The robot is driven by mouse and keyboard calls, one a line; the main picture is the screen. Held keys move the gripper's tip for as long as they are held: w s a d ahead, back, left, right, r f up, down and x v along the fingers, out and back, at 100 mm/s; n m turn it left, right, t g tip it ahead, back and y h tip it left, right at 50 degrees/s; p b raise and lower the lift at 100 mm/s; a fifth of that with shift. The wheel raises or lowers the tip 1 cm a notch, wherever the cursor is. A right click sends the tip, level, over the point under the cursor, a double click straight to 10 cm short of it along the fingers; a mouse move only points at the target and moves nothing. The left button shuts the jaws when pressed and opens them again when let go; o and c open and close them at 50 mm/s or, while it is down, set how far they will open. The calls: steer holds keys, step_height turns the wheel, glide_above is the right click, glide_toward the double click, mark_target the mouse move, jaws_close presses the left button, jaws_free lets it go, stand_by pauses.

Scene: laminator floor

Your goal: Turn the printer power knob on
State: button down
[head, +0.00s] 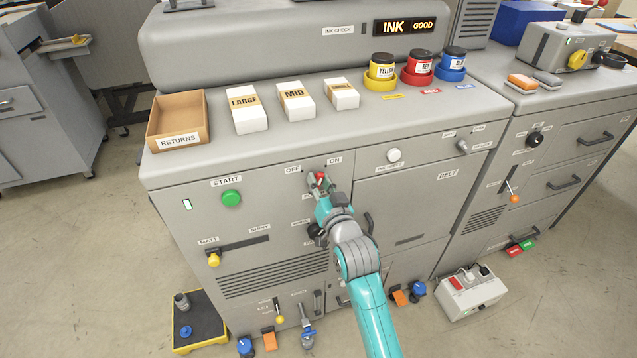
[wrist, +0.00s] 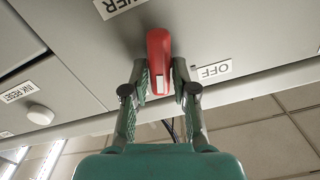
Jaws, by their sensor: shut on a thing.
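The printer power knob (head: 319,176) is a small red knob on the front panel of the grey printer (head: 262,200), between the OFF label (head: 292,170) and the ON label (head: 334,160). In the wrist view the red knob (wrist: 158,50) stands lengthwise between my fingers, with a white mark near its lower end. The OFF label (wrist: 215,70) is to its right there; the ON label is hidden. My gripper (head: 321,184) is shut on the knob, a finger on each side; it also shows in the wrist view (wrist: 160,85). I cannot tell the knob's exact setting.
A green START button (head: 231,197) is left of the knob, and a white button (head: 394,155) is right of it. A dark knob (head: 317,232) sits just below, close to my arm. Boxes and ink jars (head: 381,68) stand on the top.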

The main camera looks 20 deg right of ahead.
steer(key=m, duration=0.5)
steer(key=shift+d+f, duration=0.2)
stand_by(0.4)
steer(key=c, duration=0.9)
jaws_free()
steer(key=s, duration=1.2)
